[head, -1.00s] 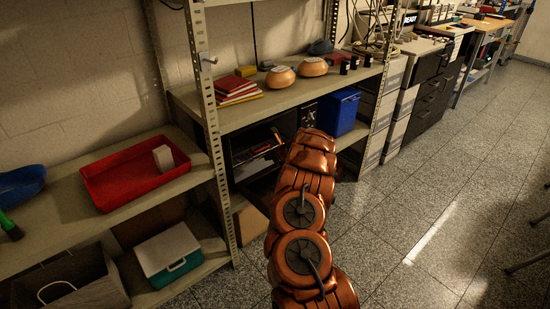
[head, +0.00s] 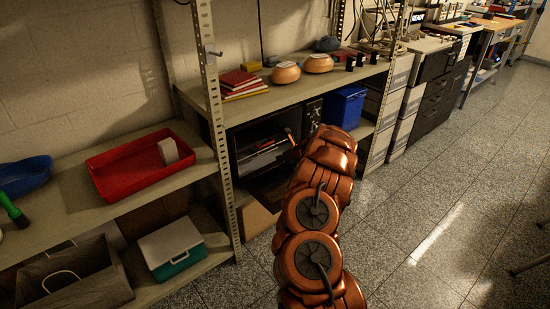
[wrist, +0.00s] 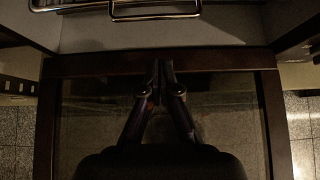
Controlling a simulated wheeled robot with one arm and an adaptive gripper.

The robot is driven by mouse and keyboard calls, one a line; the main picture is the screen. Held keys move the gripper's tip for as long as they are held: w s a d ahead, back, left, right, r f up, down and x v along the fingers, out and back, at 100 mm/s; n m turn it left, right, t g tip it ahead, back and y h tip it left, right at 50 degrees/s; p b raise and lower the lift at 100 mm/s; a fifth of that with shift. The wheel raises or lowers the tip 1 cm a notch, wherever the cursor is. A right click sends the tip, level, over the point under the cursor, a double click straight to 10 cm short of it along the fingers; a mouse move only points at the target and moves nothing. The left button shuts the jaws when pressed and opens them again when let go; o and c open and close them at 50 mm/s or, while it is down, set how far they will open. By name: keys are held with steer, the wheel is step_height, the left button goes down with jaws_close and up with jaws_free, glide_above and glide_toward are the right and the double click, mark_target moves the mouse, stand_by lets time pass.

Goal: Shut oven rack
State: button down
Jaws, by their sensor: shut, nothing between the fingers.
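The dark oven (head: 236,150) stands on the middle shelf, its front open. Its wire rack (head: 262,156) shows inside in the head view, partly hidden by my arm. The wrist view shows bright rack wires (wrist: 155,13) at the top edge. Below them is the dark-framed glass oven door (wrist: 90,112), lowered open. My gripper (wrist: 160,68) is shut and empty above the door, its fingertips pointing toward the oven and apart from the wires in the picture. In the head view my arm hides most of the gripper. How far the rack sticks out is unclear.
A shelf with bowls (head: 285,73) and books (head: 240,82) runs above the oven. A blue bin (head: 345,106) stands right of it. A metal upright (head: 218,120) is close on the left. The floor (head: 440,210) at the right is clear.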

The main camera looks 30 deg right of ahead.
steer(key=shift+s+d+r, duration=0.15)
steer(key=shift+s+r, duration=0.3)
steer(key=shift+r, duration=0.05)
steer(key=p+v, duration=0.1)
steer(key=v, duration=0.6)
steer(key=shift+s+a+r, duration=0.25)
steer(key=shift+a+r, duration=0.05)
steer(key=shift+a, duration=0.05)
